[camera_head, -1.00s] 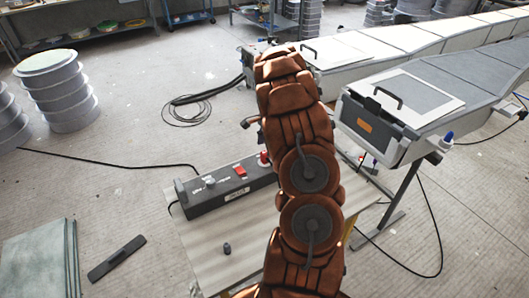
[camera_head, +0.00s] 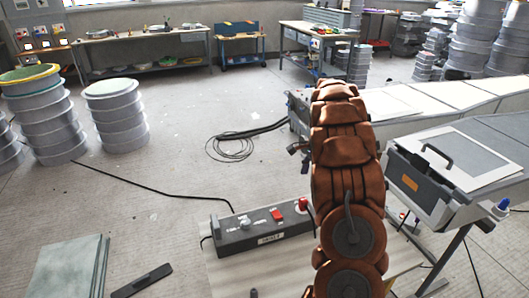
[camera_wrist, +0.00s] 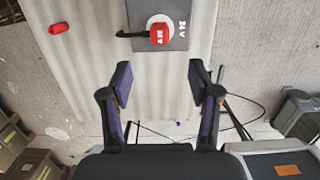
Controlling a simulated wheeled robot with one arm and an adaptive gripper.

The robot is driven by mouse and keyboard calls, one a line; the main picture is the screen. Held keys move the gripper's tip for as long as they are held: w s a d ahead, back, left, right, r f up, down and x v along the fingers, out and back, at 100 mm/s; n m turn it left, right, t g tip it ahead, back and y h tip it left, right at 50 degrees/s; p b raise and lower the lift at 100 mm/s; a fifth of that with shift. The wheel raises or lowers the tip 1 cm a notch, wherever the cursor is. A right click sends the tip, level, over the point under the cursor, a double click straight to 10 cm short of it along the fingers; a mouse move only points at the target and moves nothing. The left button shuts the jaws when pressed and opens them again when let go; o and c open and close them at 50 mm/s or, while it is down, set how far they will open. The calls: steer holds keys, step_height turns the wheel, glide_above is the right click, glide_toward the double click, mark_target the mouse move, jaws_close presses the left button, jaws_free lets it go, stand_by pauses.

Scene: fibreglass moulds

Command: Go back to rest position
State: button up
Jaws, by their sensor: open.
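My copper-brown arm (camera_head: 345,180) rises through the middle of the head view, and its gripper is hidden there. In the wrist view my gripper (camera_wrist: 160,76) is open, with two dark fingers wide apart and nothing between them. Beyond the fingertips, a red connector (camera_wrist: 159,34) marked 24 V sits on a grey plate (camera_wrist: 181,36) on the pale bench top (camera_wrist: 100,60). A small red cylinder (camera_wrist: 58,28) lies at the upper left, apart from the gripper.
A dark control box (camera_head: 262,232) with red controls stands on the bench (camera_head: 225,275) left of my arm. A long mould (camera_head: 470,165) with a handled lid is close on the right. Ringed drums (camera_head: 117,120) stand at left. A black cable (camera_head: 150,188) crosses the open floor.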

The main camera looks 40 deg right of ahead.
steer(key=s+a+r+n, duration=0.3)
steer(key=a+r, duration=0.1)
steer(key=a, duration=0.5)
steer(key=s+a+r+n+g, duration=0.1)
steer(key=s+a+r+n, duration=0.25)
steer(key=a, duration=0.55)
steer(key=s+a+r+n, duration=0.2)
steer(key=a+r+n, duration=0.2)
steer(key=a, duration=0.5)
steer(key=s+a+f+n, duration=0.1)
steer(key=s+a+n, duration=0.4)
steer(key=s, duration=0.5)
steer(key=s+a+f+n+g+h, duration=0.1)
steer(key=s+a+n, duration=0.5)
steer(key=s+a, duration=0.4)
steer(key=shift+s, duration=0.15)
steer(key=shift+d, duration=0.15)
